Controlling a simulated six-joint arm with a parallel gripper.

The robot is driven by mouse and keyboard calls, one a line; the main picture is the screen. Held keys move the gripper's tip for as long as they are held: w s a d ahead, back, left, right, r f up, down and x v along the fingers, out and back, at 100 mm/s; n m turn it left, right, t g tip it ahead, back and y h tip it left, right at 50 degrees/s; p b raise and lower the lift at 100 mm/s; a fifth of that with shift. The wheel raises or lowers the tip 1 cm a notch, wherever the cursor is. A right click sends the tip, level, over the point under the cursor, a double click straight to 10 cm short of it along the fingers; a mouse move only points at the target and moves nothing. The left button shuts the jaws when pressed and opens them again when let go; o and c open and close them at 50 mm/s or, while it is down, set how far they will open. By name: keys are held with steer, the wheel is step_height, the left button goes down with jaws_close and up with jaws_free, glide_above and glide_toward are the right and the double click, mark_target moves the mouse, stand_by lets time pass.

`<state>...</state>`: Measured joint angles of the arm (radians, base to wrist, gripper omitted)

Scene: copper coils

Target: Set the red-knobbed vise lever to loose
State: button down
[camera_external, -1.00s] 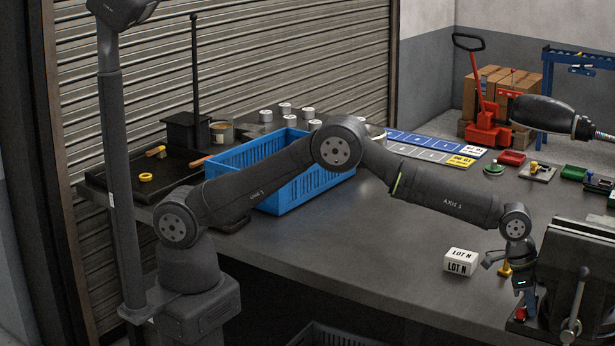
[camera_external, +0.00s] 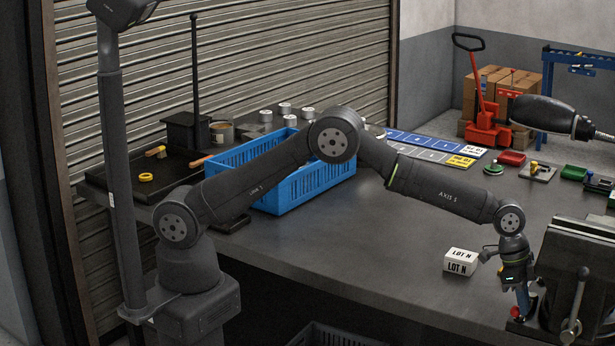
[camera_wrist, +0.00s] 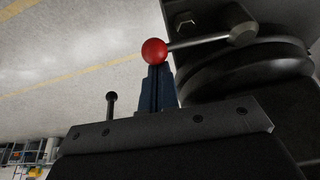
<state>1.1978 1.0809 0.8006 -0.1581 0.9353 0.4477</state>
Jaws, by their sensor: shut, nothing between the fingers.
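The vise (camera_external: 588,262) stands at the right end of the bench, grey and heavy; its dark body also fills the upper right of the wrist view (camera_wrist: 245,75). The red knob (camera_wrist: 154,51) sits on the end of a thin metal lever (camera_wrist: 200,41) that runs right to a round hub on the vise. In the outside view the red knob (camera_external: 514,312) is small and low, beside the fingers. My gripper (camera_external: 523,310) points down, left of the vise. Its blue fingers (camera_wrist: 160,68) are shut and empty, their tips right at the knob; I cannot tell if they touch it.
A white LOT N block (camera_external: 460,262) lies left of my gripper. A blue crate (camera_external: 290,190) stands at mid-bench. The vise's own dark-knobbed handle (camera_external: 577,300) hangs in front of it. The bench between crate and block is clear.

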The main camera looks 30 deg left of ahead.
steer(key=a+m, duration=0.2)
steer(key=w+a+m+g, duration=0.1)
steer(key=m, duration=0.1)
steer(key=w+a+m+g, duration=0.1)
steer(key=a+m, duration=0.1)
steer(key=m, duration=0.1)
steer(key=shift+a+y, duration=0.3)
steer(key=shift+y, duration=0.1)
steer(key=m, duration=0.1)
steer(key=w+a+m+g, duration=0.1)
steer(key=shift+w+a+m+y, duration=0.15)
steer(key=shift+a+m+y, duration=0.15)
steer(key=shift+w+a+m+y, duration=0.15)
steer(key=shift+w+a+m, duration=0.15)
steer(key=shift+m, duration=0.25)
steer(key=shift+w+a+m+y, duration=0.15)
steer(key=shift+w+m, duration=0.2)
steer(key=shift+m, duration=0.2)
steer(key=shift+w+a, duration=0.3)
steer(key=shift+w, duration=0.2)
steer(key=v, duration=1)
steer(key=shift+w, duration=0.3)
